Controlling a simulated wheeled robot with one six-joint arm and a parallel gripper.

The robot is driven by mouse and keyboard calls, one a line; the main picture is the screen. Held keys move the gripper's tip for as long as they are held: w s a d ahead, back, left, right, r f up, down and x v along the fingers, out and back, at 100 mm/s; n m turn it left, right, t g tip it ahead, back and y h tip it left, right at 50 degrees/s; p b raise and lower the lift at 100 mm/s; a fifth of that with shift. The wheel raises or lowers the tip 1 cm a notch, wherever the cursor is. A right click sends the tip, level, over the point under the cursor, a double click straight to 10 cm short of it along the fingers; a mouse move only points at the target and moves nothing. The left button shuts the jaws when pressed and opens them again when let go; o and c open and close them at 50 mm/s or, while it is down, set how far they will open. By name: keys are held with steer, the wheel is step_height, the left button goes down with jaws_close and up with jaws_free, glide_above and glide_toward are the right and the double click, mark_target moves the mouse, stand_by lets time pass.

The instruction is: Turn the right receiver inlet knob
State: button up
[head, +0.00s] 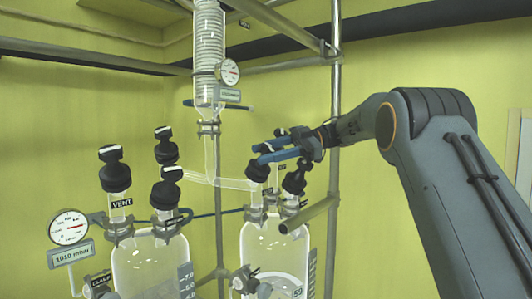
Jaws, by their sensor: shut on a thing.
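The right receiver (262,240) is a clear glass vessel with black knobs on its top necks. My gripper (256,154) reaches in from the right with blue fingers. Its fingertips are at the left black knob (258,173) of the right receiver, and the gripper is shut on it. The fingers hide the knob's upper part. A second black knob (294,182) stands tilted just to the right, below my gripper's body. The small labels on these necks are too small to read, so I cannot confirm which one is marked inlet.
The left receiver (140,262) has several black knobs, one neck labelled VENT (122,203). A gauge (69,228) sits at its left. A glass column (208,50) with a dial (228,72) rises behind. A metal post (336,110) stands close behind my gripper.

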steer(key=shift+n+g+h, duration=0.5)
steer(key=shift+n+g, duration=0.3)
steer(key=shift+n, duration=0.1)
steer(key=o, duration=1.1)
steer(key=shift+c, duration=0.2)
